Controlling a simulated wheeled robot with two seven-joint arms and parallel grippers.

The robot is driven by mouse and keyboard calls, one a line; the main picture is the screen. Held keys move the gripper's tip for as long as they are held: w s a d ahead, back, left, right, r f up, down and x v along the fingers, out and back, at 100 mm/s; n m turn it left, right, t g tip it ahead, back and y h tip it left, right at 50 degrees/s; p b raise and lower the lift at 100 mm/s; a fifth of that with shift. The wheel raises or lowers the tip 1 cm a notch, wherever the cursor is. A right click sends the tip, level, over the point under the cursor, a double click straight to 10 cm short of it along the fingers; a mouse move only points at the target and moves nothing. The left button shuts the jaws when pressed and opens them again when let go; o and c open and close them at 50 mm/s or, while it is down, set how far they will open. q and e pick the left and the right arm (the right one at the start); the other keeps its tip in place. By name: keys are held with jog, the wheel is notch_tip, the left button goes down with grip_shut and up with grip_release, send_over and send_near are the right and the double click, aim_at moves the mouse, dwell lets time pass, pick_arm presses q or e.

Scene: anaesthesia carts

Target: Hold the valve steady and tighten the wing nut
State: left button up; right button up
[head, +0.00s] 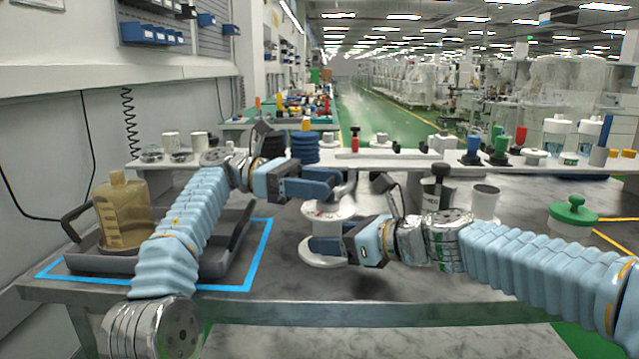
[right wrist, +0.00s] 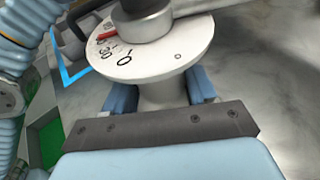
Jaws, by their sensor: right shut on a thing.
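The valve (head: 327,211) is a white spool-shaped body standing upright on the bench, with a round numbered dial plate on top. The right wrist view shows the dial (right wrist: 165,50) with a red mark and a grey round knob (right wrist: 143,20) on it. I cannot make out wings on a nut. My right gripper (head: 325,244) is shut on the valve's neck below the dial, one blue finger on each side. My left gripper (head: 340,182) is just above the dial, at the knob's height, and hides the valve's top. I cannot tell whether it touches the knob or how far its fingers are apart.
A dark tray (head: 222,262) with a tan jug (head: 123,212) is at the left, inside a blue outline. A dark-topped container (head: 437,190), a white cup (head: 485,201) and a green-topped part (head: 573,212) stand to the right. The front of the bench is clear.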

pick_arm(q)
jog(key=o, duration=0.5)
jog(key=shift+c, duration=0.2)
jog(key=shift+r+n+t, duration=0.2)
jog(key=shift+n+t, duration=0.1)
jog(key=shift+t, duration=0.2)
